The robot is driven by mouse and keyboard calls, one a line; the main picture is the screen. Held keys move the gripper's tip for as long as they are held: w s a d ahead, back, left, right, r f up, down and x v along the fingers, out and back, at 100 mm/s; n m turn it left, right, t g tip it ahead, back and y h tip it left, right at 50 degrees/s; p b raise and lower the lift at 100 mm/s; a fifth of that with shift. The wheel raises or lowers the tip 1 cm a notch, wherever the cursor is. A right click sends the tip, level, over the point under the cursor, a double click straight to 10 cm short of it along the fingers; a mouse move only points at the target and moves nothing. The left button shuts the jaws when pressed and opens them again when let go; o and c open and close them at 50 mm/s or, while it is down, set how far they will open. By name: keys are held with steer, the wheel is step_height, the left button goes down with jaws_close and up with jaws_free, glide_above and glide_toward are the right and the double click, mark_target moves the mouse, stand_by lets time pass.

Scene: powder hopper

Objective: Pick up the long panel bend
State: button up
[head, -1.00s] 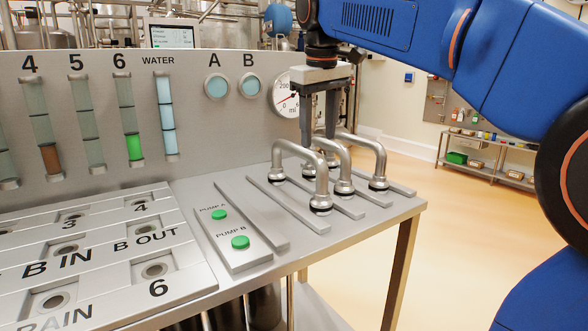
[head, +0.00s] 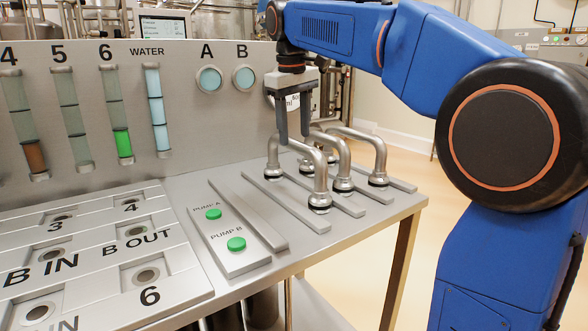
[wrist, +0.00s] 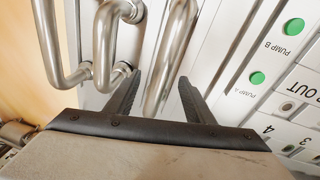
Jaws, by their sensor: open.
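Three arched steel panel bends stand on rails on the bench. The leftmost bend (head: 313,160) looks the longest, though I cannot be sure of its length against the others. The middle bend (head: 343,152) and the right bend (head: 379,150) stand beside it. My gripper (head: 294,138) is open, fingers pointing down at the top of the leftmost bend. In the wrist view my gripper (wrist: 160,78) has a finger on each side of the leftmost bend (wrist: 170,58), apart from it. How deep the fingers reach around it is unclear.
Pump A (head: 213,214) and Pump B (head: 236,244) buttons sit left of the bends. A panel of numbered ports (head: 85,250) fills the bench's left. An upright panel with tubes (head: 185,110) stands behind. The bench's right edge is close to the rails.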

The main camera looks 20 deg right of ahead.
steer(key=f, duration=0.3)
steer(key=w+f, duration=0.1)
steer(key=f, duration=0.4)
steer(key=shift+w+d+f, duration=0.2)
steer(key=shift+d+f, duration=0.05)
steer(key=shift+f, duration=0.15)
steer(key=shift+r, duration=0.1)
jaws_close()
